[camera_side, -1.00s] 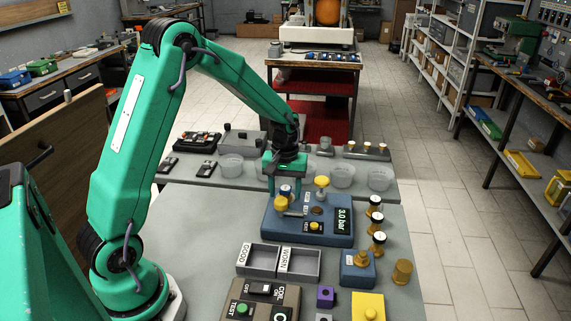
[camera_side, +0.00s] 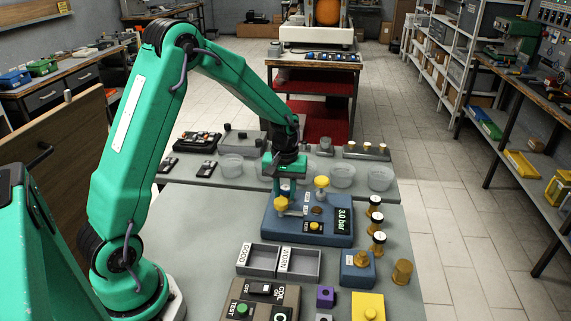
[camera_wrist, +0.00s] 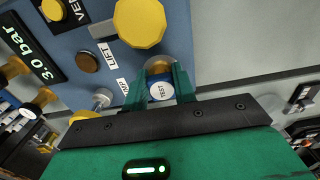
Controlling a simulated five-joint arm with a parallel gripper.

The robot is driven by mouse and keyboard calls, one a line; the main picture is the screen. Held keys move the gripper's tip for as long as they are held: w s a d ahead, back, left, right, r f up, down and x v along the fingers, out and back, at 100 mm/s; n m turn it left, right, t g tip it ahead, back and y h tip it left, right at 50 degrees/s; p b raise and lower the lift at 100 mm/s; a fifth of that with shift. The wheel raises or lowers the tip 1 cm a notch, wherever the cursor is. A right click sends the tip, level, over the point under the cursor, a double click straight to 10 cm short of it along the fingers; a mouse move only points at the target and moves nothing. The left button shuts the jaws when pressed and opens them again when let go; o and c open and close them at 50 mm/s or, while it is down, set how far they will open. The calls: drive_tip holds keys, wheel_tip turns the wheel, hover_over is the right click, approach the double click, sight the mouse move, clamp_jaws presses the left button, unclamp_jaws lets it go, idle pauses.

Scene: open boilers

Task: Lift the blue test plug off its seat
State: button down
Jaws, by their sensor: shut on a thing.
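The blue test plug (camera_wrist: 162,90), with a white face marked TEST, is between the two green fingers of my gripper (camera_wrist: 160,88) in the wrist view. The gripper is shut on it. A brass part (camera_wrist: 160,67) shows just beyond the plug; I cannot tell whether the plug still touches its seat. In the side view my gripper (camera_side: 285,183) points down over the left back part of the blue boiler block (camera_side: 330,234). There the blue plug (camera_side: 286,185) shows only as a small patch, mostly hidden by the fingers.
A yellow knob (camera_wrist: 140,22) stands close beside the plug, near the LIFT label. A yellow cap (camera_side: 281,203) is just in front of the gripper. The 3.0 bar display (camera_side: 343,219) is at the block's right. A two-part tray (camera_side: 279,262) marked GOOD and WORN lies in front.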

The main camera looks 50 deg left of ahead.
drive_tip(key=shift+r, duration=2.55)
idle(1.6)
drive_tip(key=shift+s, duration=0.1)
